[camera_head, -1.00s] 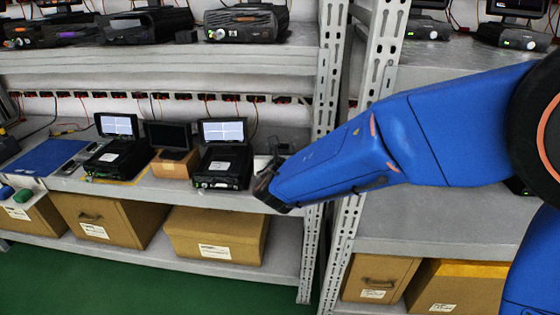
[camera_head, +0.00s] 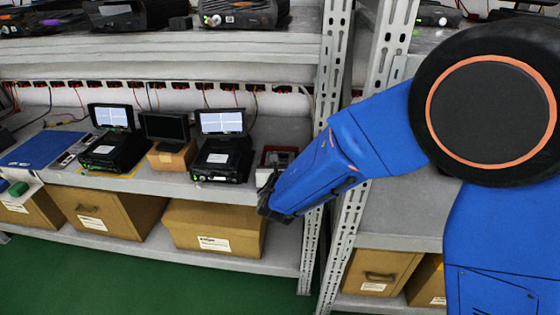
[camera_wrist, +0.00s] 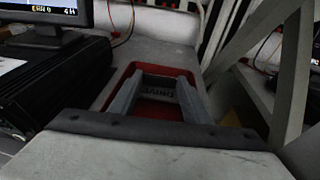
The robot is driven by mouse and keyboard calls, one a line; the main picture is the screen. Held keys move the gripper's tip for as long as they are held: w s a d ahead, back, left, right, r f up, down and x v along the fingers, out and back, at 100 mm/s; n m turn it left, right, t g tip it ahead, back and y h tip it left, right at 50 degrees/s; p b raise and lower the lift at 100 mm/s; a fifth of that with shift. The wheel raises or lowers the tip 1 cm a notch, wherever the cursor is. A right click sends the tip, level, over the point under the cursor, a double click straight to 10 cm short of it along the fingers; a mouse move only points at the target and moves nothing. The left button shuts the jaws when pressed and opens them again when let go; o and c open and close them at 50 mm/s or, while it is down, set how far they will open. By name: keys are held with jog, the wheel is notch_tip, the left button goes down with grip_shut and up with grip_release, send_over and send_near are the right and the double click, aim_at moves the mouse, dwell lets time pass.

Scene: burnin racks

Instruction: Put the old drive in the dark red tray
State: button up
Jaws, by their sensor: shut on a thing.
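The dark red tray (camera_head: 266,159) sits on the middle shelf, right of the right-hand tester. In the wrist view the tray (camera_wrist: 104,98) surrounds my gripper's fingertips (camera_wrist: 165,84), with red floor showing between the fingers. My two grey fingers are shut on the old drive (camera_wrist: 168,91), a small grey piece marked DRIVE. The drive is over or inside the tray; I cannot tell whether it touches the floor. In the head view my blue forearm hides most of the gripper and the tray's near part.
A black tester (camera_head: 222,160) with a raised screen stands close left of the tray, its dark body (camera_wrist: 60,80) near in the wrist view. A rack upright (camera_head: 325,110) stands right. A small monitor on a box (camera_head: 172,159) and another tester (camera_head: 112,153) stand farther left.

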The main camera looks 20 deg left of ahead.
jog(key=shift+f, duration=0.45)
jog(key=shift+f, duration=0.1)
jog(key=o, duration=0.8)
jog(key=v, duration=1.1)
jog(key=shift+s+d, duration=0.2)
jog(key=shift+s, duration=0.15)
jog(key=shift+s+d+r, duration=0.1)
jog(key=shift+s+r, duration=0.05)
jog(key=shift+r, duration=0.05)
